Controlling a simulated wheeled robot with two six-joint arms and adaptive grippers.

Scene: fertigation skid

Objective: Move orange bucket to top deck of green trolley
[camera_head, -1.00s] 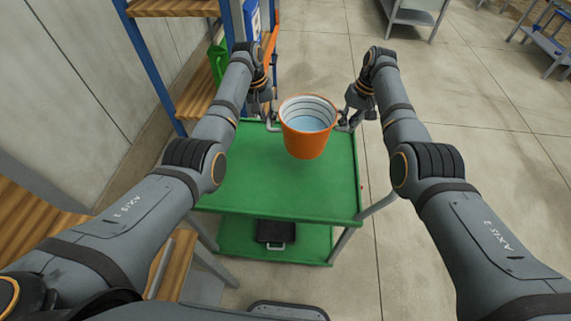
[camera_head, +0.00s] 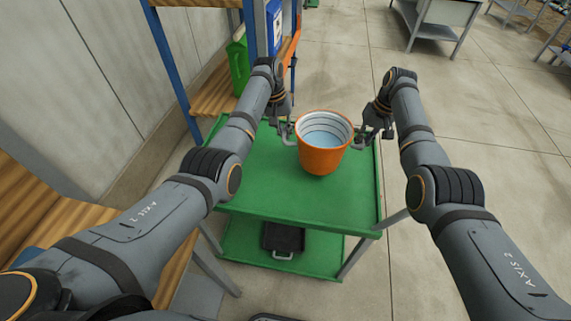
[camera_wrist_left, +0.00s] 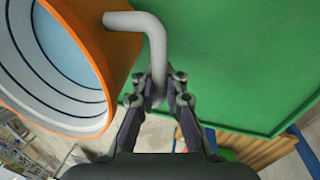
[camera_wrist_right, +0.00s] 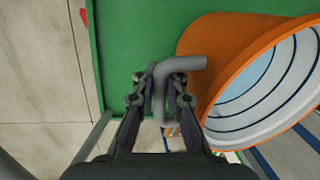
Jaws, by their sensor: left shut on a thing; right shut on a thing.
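The orange bucket (camera_head: 321,158) is upright over the top deck (camera_head: 275,195) of the green trolley, between my two grippers. It has a pale ringed inside with light blue liquid low in it. I cannot tell whether its base touches the deck. My left gripper (camera_head: 286,130) is shut on the bucket's left grey bent handle, which shows in the left wrist view (camera_wrist_left: 152,45). My right gripper (camera_head: 360,141) is shut on the right handle, seen in the right wrist view (camera_wrist_right: 178,66). The bucket also shows in the left wrist view (camera_wrist_left: 122,55) and the right wrist view (camera_wrist_right: 215,45).
A black crate (camera_head: 284,238) sits on the trolley's lower deck. A shelf with wooden boards (camera_head: 214,97) and a green jug (camera_head: 238,66) stands at the back left. A wooden bench (camera_head: 60,215) is at the left. Open floor lies to the right.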

